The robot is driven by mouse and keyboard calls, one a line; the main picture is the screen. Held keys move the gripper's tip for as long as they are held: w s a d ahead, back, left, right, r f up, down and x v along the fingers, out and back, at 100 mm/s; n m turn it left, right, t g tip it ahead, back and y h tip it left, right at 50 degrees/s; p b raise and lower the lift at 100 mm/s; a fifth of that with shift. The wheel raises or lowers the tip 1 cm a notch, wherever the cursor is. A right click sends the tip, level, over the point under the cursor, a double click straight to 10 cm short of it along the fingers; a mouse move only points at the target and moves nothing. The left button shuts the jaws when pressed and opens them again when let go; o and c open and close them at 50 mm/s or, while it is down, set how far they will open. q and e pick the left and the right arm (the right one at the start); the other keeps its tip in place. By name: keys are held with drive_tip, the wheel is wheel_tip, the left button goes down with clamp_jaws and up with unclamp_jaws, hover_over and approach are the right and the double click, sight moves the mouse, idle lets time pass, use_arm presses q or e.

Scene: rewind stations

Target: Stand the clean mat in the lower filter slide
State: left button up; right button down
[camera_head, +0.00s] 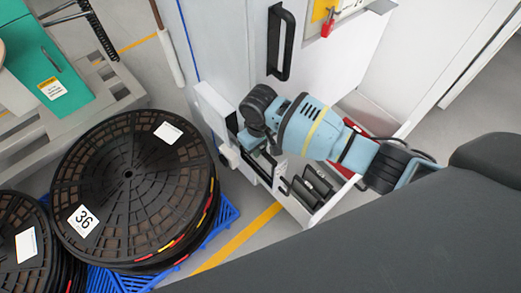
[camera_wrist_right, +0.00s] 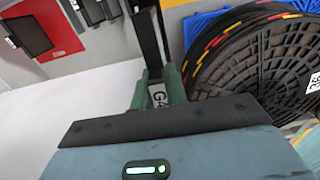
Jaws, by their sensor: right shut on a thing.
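My right gripper (camera_head: 256,148) reaches down over the white pulled-out slide (camera_head: 211,103) at the foot of the cabinet. In the right wrist view its green fingers (camera_wrist_right: 158,88) are shut on a narrow, dark-edged piece with a white "G4" label, which looks like the clean mat (camera_wrist_right: 149,42) seen nearly edge-on. The arm hides most of it in the head view. Whether its lower edge touches the slide cannot be told. My left gripper is not in view.
Several dark panels (camera_head: 316,183) stand in the slide's near right part. Stacked black reels (camera_head: 128,172) on a blue pallet (camera_head: 228,213) stand close on the left. A black handle (camera_head: 281,43) and red padlock (camera_head: 327,27) are on the cabinet above.

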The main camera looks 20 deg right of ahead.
drive_tip(key=shift+d+f, duration=0.2)
drive_tip(key=shift+f, duration=0.55)
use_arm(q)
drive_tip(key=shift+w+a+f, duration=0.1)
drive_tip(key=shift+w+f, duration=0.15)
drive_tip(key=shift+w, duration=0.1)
use_arm(e)
drive_tip(key=shift+f, duration=0.15)
drive_tip(key=c, duration=1.4)
unclamp_jaws()
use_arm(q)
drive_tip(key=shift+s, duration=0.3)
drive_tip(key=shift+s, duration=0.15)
